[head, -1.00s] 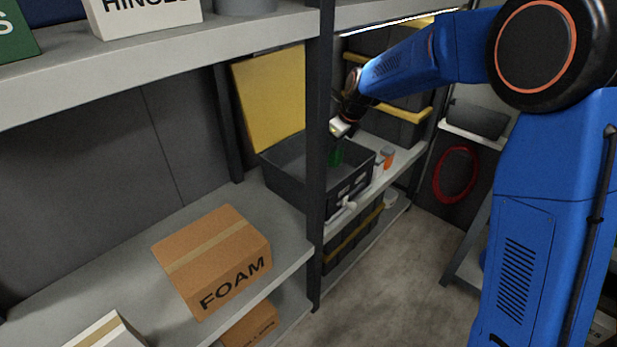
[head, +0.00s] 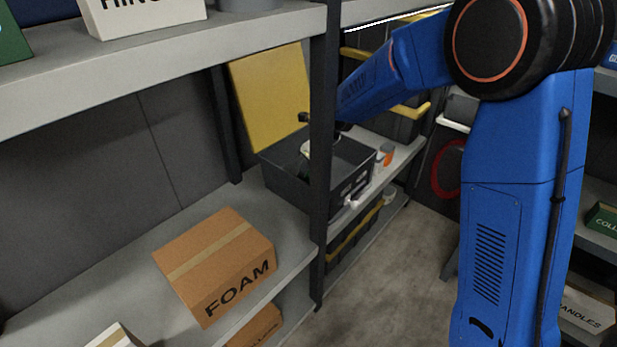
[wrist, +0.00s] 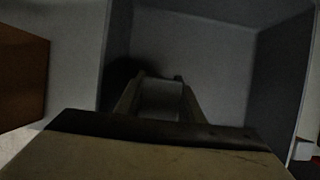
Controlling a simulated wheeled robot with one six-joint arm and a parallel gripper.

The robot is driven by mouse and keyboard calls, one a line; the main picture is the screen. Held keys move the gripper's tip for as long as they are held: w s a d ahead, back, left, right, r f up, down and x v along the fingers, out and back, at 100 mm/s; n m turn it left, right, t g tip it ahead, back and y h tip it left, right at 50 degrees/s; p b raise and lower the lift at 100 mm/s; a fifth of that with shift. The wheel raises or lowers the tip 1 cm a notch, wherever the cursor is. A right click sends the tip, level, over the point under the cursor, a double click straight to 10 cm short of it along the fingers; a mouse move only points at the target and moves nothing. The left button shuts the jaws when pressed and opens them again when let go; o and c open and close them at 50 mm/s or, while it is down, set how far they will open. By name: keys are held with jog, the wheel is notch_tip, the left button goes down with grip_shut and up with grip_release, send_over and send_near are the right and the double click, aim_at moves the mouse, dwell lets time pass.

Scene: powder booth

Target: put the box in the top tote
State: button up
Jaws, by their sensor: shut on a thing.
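The top tote is an open dark grey tote (head: 285,188) on the middle shelf, with its yellow lid (head: 268,92) raised at the back. My gripper (head: 304,158) is over the tote's opening, partly hidden by the dark shelf post. In the wrist view my gripper (wrist: 160,84) is shut on a small box (wrist: 160,98), which looks dark grey in the poor light. The tote's inner walls (wrist: 205,45) surround it there. In the head view the box is mostly hidden. I cannot tell whether it touches the tote's floor.
A dark upright post (head: 320,150) stands in front of the tote. A brown FOAM box (head: 215,262) lies on the shelf to the left. A small white and orange container (head: 385,155) stands right of the tote. Another dark tote with a yellow rim (head: 400,120) is behind.

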jog(key=shift+f, duration=1.8)
jog(key=shift+f, duration=0.1)
jog(key=o, duration=1.1)
jog(key=v, duration=1.2)
jog(key=shift+d, duration=0.1)
